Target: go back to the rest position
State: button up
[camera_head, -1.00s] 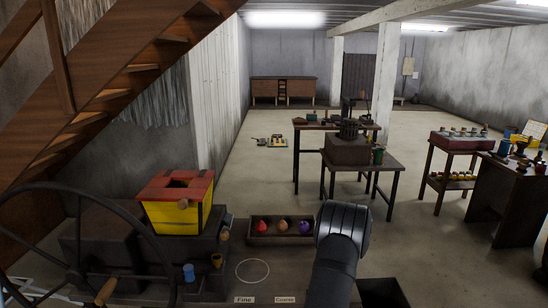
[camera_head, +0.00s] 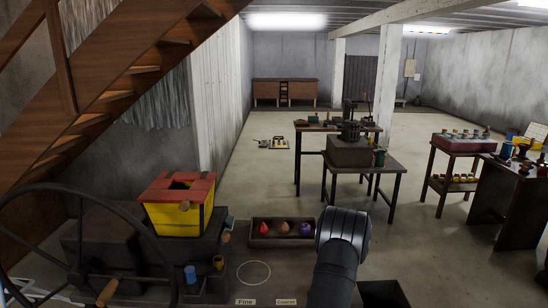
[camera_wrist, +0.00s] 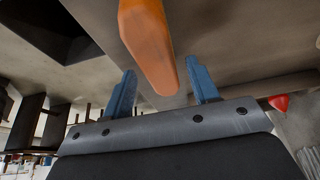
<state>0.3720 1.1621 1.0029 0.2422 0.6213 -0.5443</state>
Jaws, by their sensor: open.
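My gripper (camera_wrist: 161,68) shows in the wrist view with its two blue fingers wide apart. It is open. An orange, elongated, faceted thing (camera_wrist: 148,45) shows in front of the gap between the fingers. I cannot tell what it is or whether it touches a finger, but the fingers are not closed on it. In the head view my dark arm rises from the bottom, right of centre, and hides the gripper.
A tray (camera_head: 255,243) holding red, brown and purple pieces lies left of my arm. A yellow-red box (camera_head: 178,222) and a wheel (camera_head: 77,275) stand farther left. A white ring (camera_head: 254,261) marks bare bench. An open dark bin (camera_head: 384,293) is right.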

jog(key=shift+f, duration=0.6)
jog(key=v, duration=1.2)
jog(key=x, duration=1.3)
jog(key=shift+s+f, duration=0.1)
jog(key=shift+s, duration=0.1)
notch_tip(320, 180, up, 4)
jog(key=shift+r, duration=0.15)
jog(key=s+d+r, duration=0.7)
jog(key=s, duration=0.1)
jog(key=w+a+f, duration=0.2)
jog(key=w+a, duration=0.4)
jog(key=a, duration=0.3)
jog(key=w+a+f+n, duration=0.1)
jog(key=w+a+f, duration=0.1)
jog(key=w+a, duration=0.5)
jog(key=shift+a, duration=0.85)
